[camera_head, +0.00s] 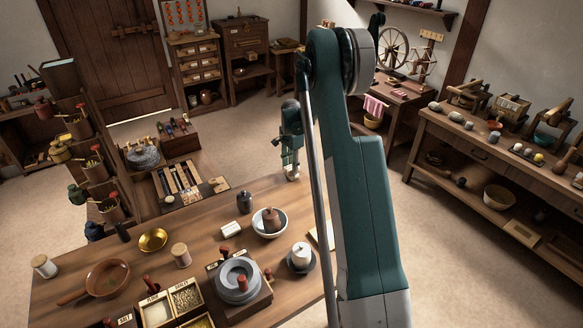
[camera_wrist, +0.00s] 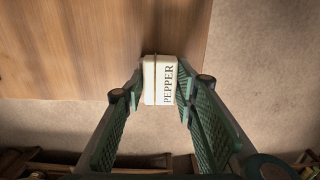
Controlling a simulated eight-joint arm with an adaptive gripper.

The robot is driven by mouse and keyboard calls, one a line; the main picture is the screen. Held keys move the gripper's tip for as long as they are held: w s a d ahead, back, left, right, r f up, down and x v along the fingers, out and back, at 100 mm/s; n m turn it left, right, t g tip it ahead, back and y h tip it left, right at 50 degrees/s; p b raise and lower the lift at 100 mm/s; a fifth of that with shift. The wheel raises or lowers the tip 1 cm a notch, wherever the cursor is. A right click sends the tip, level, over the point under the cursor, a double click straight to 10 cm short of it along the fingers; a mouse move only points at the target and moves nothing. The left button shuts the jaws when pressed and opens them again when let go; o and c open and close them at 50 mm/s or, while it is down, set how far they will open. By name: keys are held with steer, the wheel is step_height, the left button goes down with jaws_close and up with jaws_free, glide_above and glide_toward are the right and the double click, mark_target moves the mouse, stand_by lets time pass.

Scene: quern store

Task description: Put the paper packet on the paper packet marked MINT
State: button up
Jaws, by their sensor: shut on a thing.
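My gripper (camera_wrist: 158,92) is shut on a white paper packet (camera_wrist: 152,80) marked PEPPER, one finger on each side, with a thin band around it. In the head view my gripper (camera_head: 291,172) is past the far right edge of the table. A pale block-like packet (camera_head: 230,229) lies on the table, left of a bowl. Its lettering is too small to read, so I cannot tell whether it is the one marked MINT. No MINT lettering is legible in either view.
Bare wood lies around the pale packet.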

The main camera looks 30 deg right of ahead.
steer(key=o, duration=0.8)
steer(key=shift+r, duration=0.15)
step_height(320, 180, up, 12)
steer(key=shift+p, duration=1)
